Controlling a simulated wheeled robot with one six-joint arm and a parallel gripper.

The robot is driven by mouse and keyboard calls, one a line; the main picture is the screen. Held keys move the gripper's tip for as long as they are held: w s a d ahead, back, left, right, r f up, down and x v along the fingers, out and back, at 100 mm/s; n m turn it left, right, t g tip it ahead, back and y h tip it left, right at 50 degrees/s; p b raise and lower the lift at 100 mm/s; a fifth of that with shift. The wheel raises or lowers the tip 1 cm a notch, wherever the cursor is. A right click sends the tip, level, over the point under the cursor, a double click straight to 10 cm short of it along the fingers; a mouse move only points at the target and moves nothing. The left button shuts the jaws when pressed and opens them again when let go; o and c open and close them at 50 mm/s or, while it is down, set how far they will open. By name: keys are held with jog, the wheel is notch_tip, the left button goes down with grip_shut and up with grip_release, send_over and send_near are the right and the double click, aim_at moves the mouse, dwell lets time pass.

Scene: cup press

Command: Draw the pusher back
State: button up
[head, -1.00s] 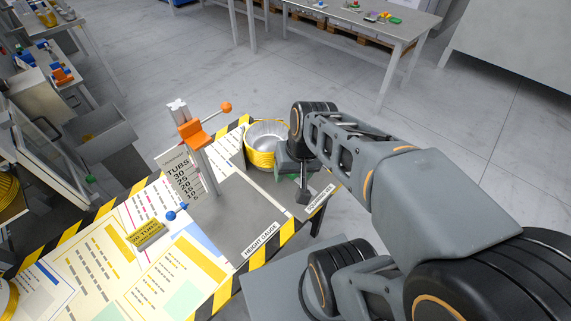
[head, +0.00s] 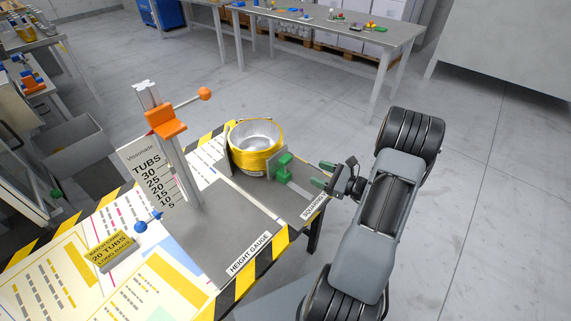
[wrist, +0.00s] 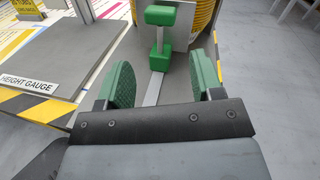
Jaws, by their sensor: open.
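The pusher has a green block handle (head: 284,168) and an upright grey plate (head: 271,161) at the front of the squaring station. Its plate stands close against the yellow-banded stack of silvery tubs (head: 256,150); I cannot tell if they touch. A flat grey bar (head: 300,188) runs from the handle toward the table edge. My gripper (head: 323,174) is open and empty, to the right of the handle and apart from it. In the wrist view the green handle (wrist: 160,42) stands ahead, between and beyond my green-padded fingers (wrist: 161,78).
Striped tape (head: 255,265) marks the table edge. Open floor (head: 480,220) lies to the right.

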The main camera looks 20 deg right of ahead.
aim_at(286, 160)
jog(key=x, duration=1.3)
jog(key=shift+b, duration=0.3)
grip_shut()
